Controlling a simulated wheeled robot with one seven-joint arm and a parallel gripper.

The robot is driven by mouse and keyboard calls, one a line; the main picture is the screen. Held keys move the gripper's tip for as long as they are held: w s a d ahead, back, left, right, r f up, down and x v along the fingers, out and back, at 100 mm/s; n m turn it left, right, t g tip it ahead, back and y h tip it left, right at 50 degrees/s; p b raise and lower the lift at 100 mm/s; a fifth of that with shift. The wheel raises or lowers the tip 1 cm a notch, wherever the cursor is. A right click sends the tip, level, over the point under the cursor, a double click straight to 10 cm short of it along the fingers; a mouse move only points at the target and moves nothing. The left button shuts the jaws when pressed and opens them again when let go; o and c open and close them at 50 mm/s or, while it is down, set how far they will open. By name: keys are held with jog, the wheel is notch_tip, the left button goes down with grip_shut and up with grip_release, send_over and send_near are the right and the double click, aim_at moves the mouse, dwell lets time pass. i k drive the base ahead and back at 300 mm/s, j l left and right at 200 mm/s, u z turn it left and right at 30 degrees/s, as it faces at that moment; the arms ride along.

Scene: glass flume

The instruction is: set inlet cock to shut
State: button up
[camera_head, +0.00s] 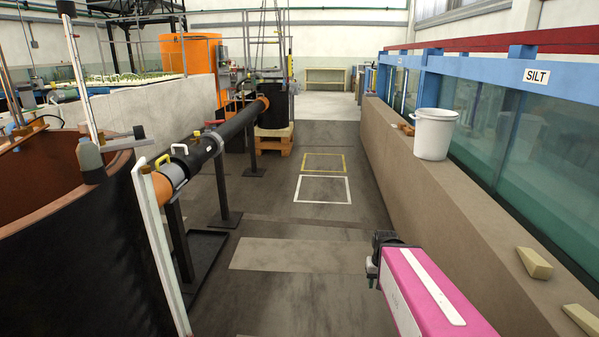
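A dark pipe (240,122) with orange end sections runs from the big dark tank (85,265) at left toward the back. Small handles sit on top of its near part: a yellow one (162,160), a white one (180,149) and a red one (214,123). No label shows which of them, if any, is the inlet cock. My pink arm comes in at the lower right. The dark end of my arm, with my gripper (376,266), is over the floor, well right of the pipe and apart from it. Its fingers cannot be made out.
Pipe stands (222,190) rise from the floor at left. The middle aisle, with taped rectangles (323,190), is clear.

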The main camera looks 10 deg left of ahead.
aim_at(207, 122)
jog(key=i+u, duration=0.25)
jog(key=i, duration=0.35)
jog(key=i+u, duration=0.25)
jog(key=i, duration=0.35)
jog(key=i+l+u, duration=0.25)
jog(key=i, duration=0.3)
jog(key=i+u, duration=0.4)
jog(key=i, duration=0.2)
jog(key=i+l+u, duration=0.15)
jog(key=i+u, duration=0.2)
jog(key=i, duration=0.25)
